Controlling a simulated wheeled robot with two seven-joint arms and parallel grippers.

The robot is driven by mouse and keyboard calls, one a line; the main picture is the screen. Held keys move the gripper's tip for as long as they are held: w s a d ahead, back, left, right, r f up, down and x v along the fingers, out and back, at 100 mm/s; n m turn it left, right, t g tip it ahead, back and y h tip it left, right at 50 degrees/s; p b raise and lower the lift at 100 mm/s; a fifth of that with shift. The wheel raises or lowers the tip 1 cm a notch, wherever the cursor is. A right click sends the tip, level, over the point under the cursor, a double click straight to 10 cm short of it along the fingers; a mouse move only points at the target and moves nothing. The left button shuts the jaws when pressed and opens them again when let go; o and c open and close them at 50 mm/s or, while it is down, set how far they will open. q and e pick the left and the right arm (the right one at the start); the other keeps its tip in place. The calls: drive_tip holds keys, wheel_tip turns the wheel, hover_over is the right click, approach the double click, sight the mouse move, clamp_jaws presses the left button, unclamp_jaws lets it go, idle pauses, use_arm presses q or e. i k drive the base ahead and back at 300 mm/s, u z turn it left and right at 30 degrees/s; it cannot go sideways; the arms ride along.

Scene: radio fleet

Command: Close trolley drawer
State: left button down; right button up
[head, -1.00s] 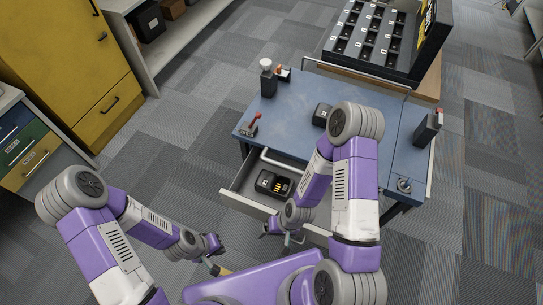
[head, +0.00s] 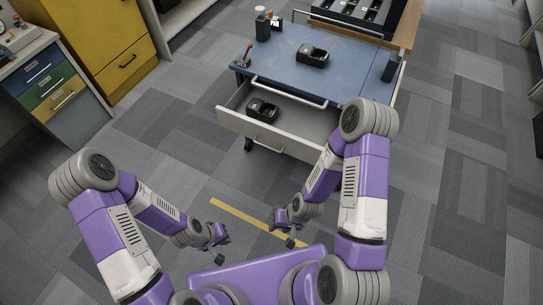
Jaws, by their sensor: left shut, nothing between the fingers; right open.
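The trolley (head: 285,75) has a blue top and stands ahead of me. Its wide grey drawer (head: 290,143) is pulled out toward me, below the top's front edge. A black device (head: 262,108) lies in the left part of the drawer; the right end is partly hidden by my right arm. My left gripper (head: 219,255) is shut and empty, low over the floor and well short of the drawer. My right gripper (head: 291,242) is open and empty, in front of the drawer and apart from it.
A black charger-like box (head: 312,54), a cup (head: 261,24) and a handheld radio (head: 391,67) stand on the trolley. A yellow cabinet (head: 112,50) and a unit of coloured drawers (head: 52,92) stand at left. A yellow strip (head: 245,216) marks the open floor between me and the trolley.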

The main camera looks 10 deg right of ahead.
sight(300, 131)
drive_tip(key=z, duration=0.45)
drive_tip(key=i, duration=0.75)
drive_tip(key=u, duration=0.1)
drive_tip(key=k, duration=0.5)
drive_tip(key=z, duration=0.55)
drive_tip(key=i, duration=0.6)
drive_tip(key=u, duration=0.25)
